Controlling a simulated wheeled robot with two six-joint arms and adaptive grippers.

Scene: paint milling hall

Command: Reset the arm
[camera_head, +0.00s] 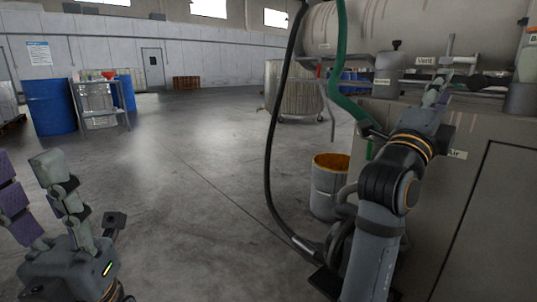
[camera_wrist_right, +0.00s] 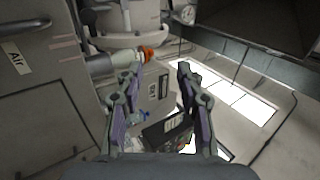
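My right arm reaches forward over the right side of the head view, beside the machine cabinet (camera_head: 480,190). Its gripper (camera_head: 443,75) is near the "Vent" label, in front of the shelf under the tank. In the right wrist view the two fingers of this gripper (camera_wrist_right: 158,72) stand apart with nothing between their tips. My left gripper (camera_head: 22,165) is at the lower left of the head view, pointing up. Its purple-padded fingers are apart and it looks empty.
A large tank (camera_head: 410,30) and a green hose (camera_head: 340,55) are close to the right arm. A black hose (camera_head: 270,140) hangs to the floor. An open drum (camera_head: 328,190) stands by the cabinet. A blue drum (camera_head: 50,107) is far left. The middle floor is clear.

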